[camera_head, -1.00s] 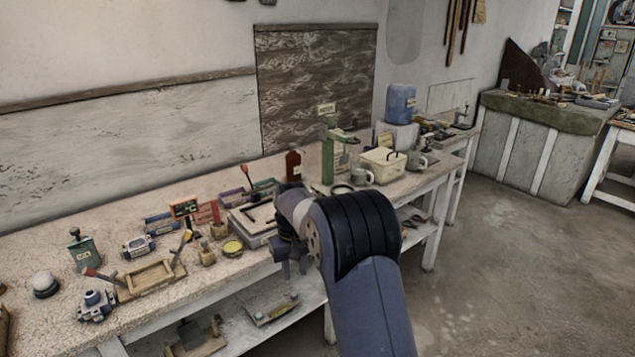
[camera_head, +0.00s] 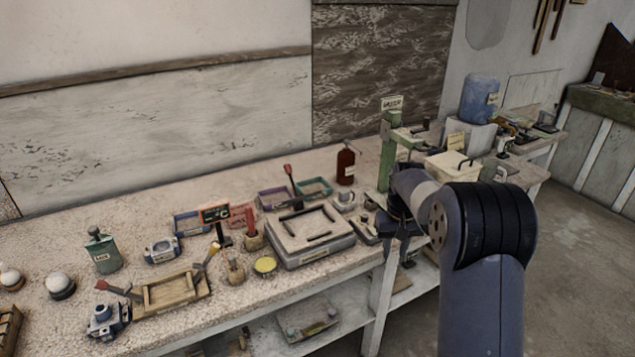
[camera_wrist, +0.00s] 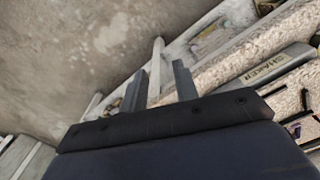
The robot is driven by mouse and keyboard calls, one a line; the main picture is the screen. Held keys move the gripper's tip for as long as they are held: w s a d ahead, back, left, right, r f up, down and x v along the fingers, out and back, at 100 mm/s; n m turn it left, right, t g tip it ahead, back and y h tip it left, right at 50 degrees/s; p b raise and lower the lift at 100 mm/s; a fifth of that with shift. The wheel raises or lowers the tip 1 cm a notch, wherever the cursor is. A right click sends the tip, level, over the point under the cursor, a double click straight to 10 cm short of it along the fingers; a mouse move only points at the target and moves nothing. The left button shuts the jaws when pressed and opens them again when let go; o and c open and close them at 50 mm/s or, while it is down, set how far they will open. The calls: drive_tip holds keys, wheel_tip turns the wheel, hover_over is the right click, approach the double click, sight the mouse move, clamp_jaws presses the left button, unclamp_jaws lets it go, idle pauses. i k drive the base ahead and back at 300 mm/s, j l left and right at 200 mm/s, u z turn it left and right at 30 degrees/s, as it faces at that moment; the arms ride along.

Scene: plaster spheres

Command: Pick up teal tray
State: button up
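The small teal tray (camera_head: 316,187) lies on the workbench, behind the large grey shaker box and left of a dark red bottle. Its front is partly hidden by the box. My gripper (camera_head: 402,258) hangs by the bench's front edge, right of the shaker box and well apart from the tray. In the wrist view the two fingers of my gripper (camera_wrist: 160,85) stand apart with nothing between them. I cannot make out the teal tray in the wrist view.
The shaker box (camera_head: 308,235) stands in front of the tray. A purple tray (camera_head: 274,198) is to its left, the red bottle (camera_head: 346,165) and a green stand (camera_head: 389,160) to its right. Several tools and pots crowd the bench front. The floor at right is clear.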

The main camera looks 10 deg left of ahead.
sight(307, 187)
drive_tip(key=i+u, duration=0.25)
drive_tip(key=i, duration=0.25)
drive_tip(key=i+u, duration=0.25)
drive_tip(key=i, duration=0.3)
drive_tip(key=i+l+u, duration=0.3)
drive_tip(key=i, duration=0.2)
drive_tip(key=j, duration=0.1)
